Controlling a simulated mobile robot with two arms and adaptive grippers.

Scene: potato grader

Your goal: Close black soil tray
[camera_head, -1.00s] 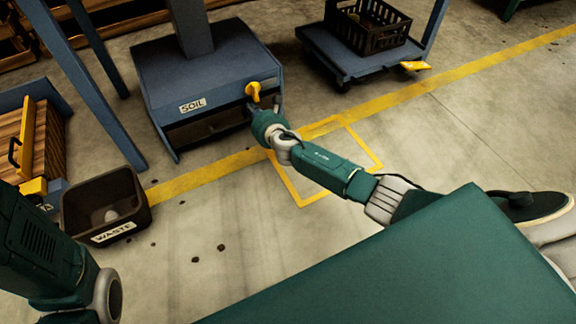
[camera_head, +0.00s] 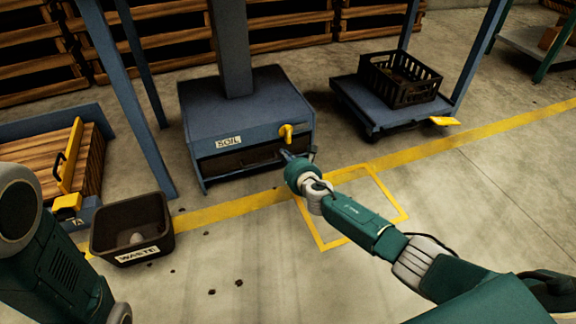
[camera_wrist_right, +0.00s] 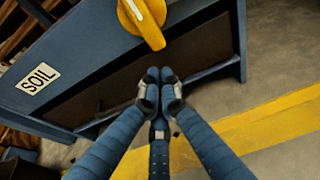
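The black soil tray (camera_head: 243,160) sits in the front opening of the blue unit labelled SOIL (camera_head: 250,105). Its dark front also shows in the right wrist view (camera_wrist_right: 115,85). It looks roughly within the opening; I cannot tell if it is fully flush. My right gripper (camera_head: 291,155) is in front of the tray's right part, below the yellow handle (camera_head: 287,133). In the right wrist view its fingertips (camera_wrist_right: 160,76) are together, with nothing visible between them, against or just before the dark front; contact is unclear. My left arm shows at lower left, its gripper out of view.
A black WASTE bin (camera_head: 133,250) stands on the floor left of the unit. A blue cart (camera_head: 372,113) carries a black basket (camera_head: 400,80) at right. Blue posts flank the unit. The floor in front is open.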

